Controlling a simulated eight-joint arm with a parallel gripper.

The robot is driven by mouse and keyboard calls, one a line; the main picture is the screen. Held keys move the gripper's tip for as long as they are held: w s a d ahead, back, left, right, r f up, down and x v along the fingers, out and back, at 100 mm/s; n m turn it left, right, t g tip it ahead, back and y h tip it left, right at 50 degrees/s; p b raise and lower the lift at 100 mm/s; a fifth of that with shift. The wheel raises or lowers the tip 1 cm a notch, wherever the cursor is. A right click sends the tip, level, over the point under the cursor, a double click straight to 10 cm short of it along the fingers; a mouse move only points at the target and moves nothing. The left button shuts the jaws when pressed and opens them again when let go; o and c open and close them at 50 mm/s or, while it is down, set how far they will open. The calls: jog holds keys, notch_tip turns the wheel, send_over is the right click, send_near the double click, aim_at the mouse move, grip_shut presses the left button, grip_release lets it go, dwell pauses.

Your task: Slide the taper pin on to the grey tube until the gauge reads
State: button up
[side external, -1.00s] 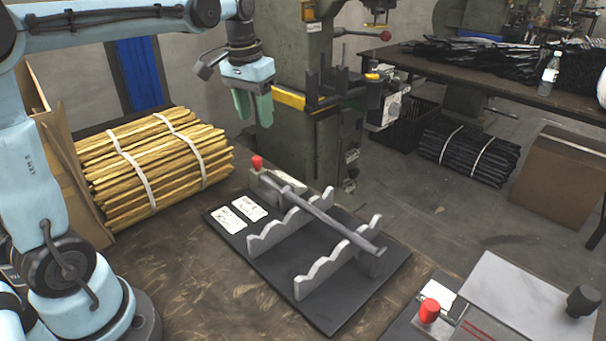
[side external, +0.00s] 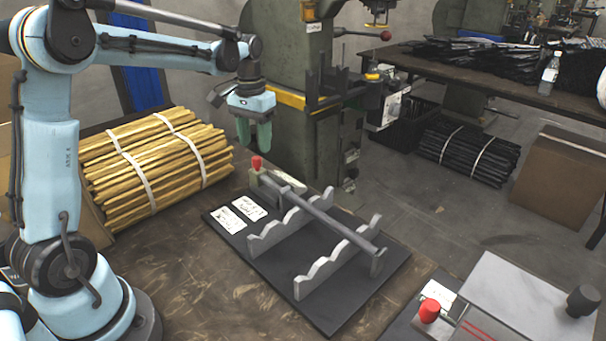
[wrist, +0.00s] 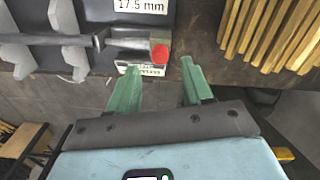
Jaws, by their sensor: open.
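The grey tube (side external: 335,221) lies across two notched grey rails on a black base plate. A grey block with a red knob (side external: 257,163) stands at the tube's far left end; the red knob also shows in the wrist view (wrist: 160,53). My gripper (side external: 254,147) has green fingers pointing down and hangs above and slightly left of the red knob. In the wrist view the fingers (wrist: 168,66) are apart with nothing between them, and the red knob is just beyond their tips.
Two white labels (side external: 240,214) lie on the black base plate (side external: 330,318); one reads 17.5 mm in the wrist view. A strapped bundle of yellow strips (side external: 155,165) is at the left. A green press (side external: 290,60) stands behind. Another fixture with a red knob (side external: 429,311) is at the lower right.

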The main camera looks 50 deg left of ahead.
aim_at(256, 158)
jog(key=shift+f, duration=2.05)
